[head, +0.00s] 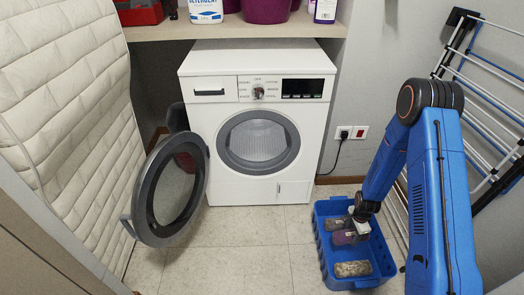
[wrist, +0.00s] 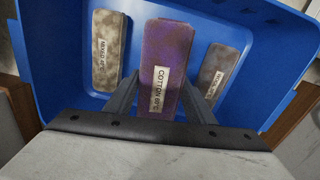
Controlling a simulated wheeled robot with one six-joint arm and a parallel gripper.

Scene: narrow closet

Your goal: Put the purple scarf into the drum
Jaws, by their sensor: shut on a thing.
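The purple scarf (wrist: 168,60) is a folded block with a label reading COTTON 60°C. My gripper (wrist: 160,105) is shut on it, one finger on each side, in or just above the blue basket (wrist: 60,60). In the head view the scarf (head: 343,238) shows below my gripper (head: 355,226), partly hidden by it. The washing machine (head: 258,130) stands at the back with its round door (head: 170,190) swung open to the left. Its drum (head: 258,141) shows through the opening and looks empty.
A mottled beige bundle (head: 353,268) and a greyish bundle (wrist: 215,70) lie in the basket on either side of the scarf. A quilted padded board (head: 70,90) leans at left, a drying rack (head: 490,90) at right. The floor (head: 235,245) before the machine is clear.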

